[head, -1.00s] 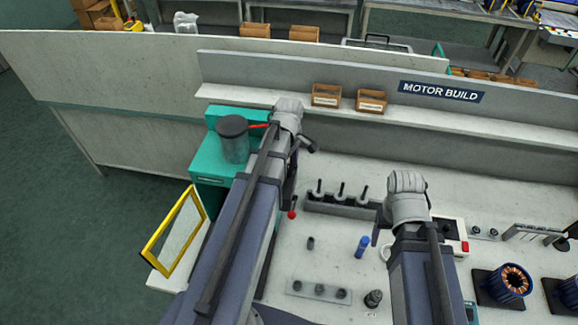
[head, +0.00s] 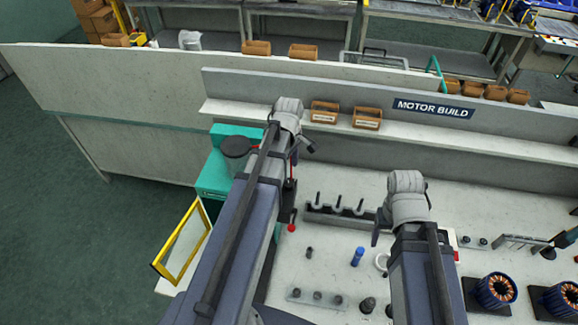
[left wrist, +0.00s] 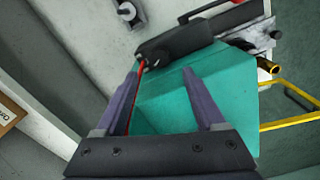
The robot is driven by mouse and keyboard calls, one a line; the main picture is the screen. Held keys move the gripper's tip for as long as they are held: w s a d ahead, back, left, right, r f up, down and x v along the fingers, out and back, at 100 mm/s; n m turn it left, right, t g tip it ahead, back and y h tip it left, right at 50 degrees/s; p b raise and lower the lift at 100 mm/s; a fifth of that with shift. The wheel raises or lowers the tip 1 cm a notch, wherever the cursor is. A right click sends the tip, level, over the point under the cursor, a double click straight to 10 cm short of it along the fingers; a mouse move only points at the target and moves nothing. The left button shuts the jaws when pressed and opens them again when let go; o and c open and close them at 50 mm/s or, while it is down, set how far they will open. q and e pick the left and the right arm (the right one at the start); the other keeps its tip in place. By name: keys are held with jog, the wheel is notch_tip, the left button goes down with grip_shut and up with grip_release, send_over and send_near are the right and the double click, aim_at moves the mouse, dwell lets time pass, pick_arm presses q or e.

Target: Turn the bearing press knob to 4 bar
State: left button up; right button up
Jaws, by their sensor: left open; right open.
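The bearing press seems to be the teal machine (head: 214,178) at the left end of the bench, partly behind my left arm. In the left wrist view the teal housing (left wrist: 205,100) fills the middle, with a dark cylinder (left wrist: 175,42) beyond the fingertips. My left gripper (left wrist: 162,70) is open, its fingers apart over the teal housing with nothing visibly held. Contact cannot be told. My right gripper (head: 378,226) is open above the bench, mostly hidden by its wrist.
A red ball (head: 291,228) shows beside my left arm. A rack with upright pegs (head: 335,213), a blue part (head: 357,256) and wound stators (head: 495,291) sit on the bench. Small boxes (head: 367,118) line the shelf.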

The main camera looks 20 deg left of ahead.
pick_arm(q)
jog(key=s+d+f+m+y+b, duration=0.1)
jog(key=s+d+f+m+b, duration=0.45)
jog(key=d+m, duration=0.35)
jog(key=s+d+f+m+b, duration=0.4)
jog(key=d+f+m+b, duration=0.35)
jog(key=d, duration=0.25)
pick_arm(e)
notch_tip(320, 180, down, 13)
pick_arm(q)
notch_tip(320, 180, up, 13)
jog(key=n+h+p, duration=0.1)
jog(key=n+p, duration=1.2)
jog(key=n, duration=0.8)
send_over(290, 183)
jog(key=shift+s+d+f+m, duration=0.15)
jog(key=shift+d+m, duration=0.1)
jog(key=shift+d, duration=0.2)
jog(key=shift+a+n, duration=0.45)
jog(key=shift+n, duration=0.15)
pick_arm(e)
notch_tip(290, 183, up, 13)
pick_arm(q)
notch_tip(290, 183, down, 8)
jog(key=b, duration=0.8)
jog(key=shift+r, duration=0.2)
pick_arm(e)
notch_tip(290, 183, down, 8)
jog(key=shift+w+d, duration=0.15)
jog(key=shift+d, duration=0.15)
